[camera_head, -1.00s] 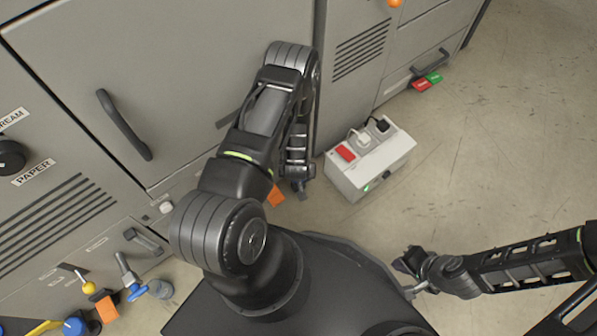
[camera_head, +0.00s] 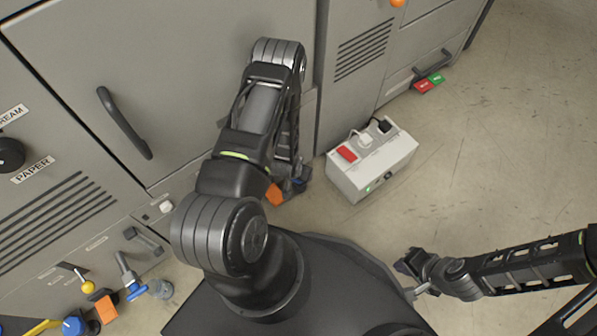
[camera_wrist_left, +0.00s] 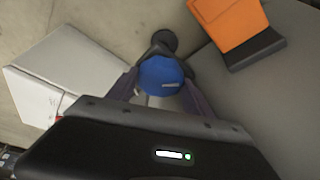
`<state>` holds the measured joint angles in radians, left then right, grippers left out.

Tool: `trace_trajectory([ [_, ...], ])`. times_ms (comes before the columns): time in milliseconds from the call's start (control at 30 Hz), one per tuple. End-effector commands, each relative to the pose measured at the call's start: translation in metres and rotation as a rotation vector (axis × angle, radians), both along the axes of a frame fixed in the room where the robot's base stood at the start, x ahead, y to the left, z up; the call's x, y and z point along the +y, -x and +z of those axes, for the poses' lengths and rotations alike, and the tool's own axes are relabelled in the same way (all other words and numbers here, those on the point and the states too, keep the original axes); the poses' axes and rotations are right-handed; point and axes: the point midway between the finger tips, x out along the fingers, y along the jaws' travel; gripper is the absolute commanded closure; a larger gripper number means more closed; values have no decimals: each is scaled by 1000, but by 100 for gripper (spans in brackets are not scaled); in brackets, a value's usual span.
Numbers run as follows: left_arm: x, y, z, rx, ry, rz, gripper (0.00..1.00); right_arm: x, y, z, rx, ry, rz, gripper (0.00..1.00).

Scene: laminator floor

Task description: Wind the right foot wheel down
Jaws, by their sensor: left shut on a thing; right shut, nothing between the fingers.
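The right foot wheel is a small blue round knob (camera_wrist_left: 161,76), seen from above between the fingers of my left gripper (camera_wrist_left: 158,88) in the left wrist view. The fingers are shut on it from both sides. In the head view my left gripper (camera_head: 294,186) is low at the cabinet's foot, mostly hidden by its own arm, with a bit of blue (camera_head: 302,183) beside it. How far the wheel is wound cannot be told. My right gripper (camera_head: 411,268) is shut and empty above the floor at the lower right.
An orange block (camera_head: 273,195) is close beside my left gripper and also shows in the left wrist view (camera_wrist_left: 230,22). A white socket box (camera_head: 350,178) with plugs stands on the floor just right of it. Open floor (camera_head: 510,150) lies to the right.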

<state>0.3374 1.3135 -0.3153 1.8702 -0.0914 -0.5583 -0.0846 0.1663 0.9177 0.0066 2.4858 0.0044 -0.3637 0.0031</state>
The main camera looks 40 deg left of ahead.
Motion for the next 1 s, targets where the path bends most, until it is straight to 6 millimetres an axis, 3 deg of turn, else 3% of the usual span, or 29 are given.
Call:
trace_trajectory([
  [33,-1,0,0,0,1,0,81,0,0,0,0,0,0,100],
  [67,-1,0,0,0,1,0,38,0,0,0,0,0,0,100],
  [133,-1,0,0,0,1,0,33,0,0,0,0,0,0,100],
  [467,0,1,4,-1,0,1,33,0,0,2,1,0,1,100],
  [1000,-7,27,71,0,0,0,33,8,8,30,13,-12,18,100],
])
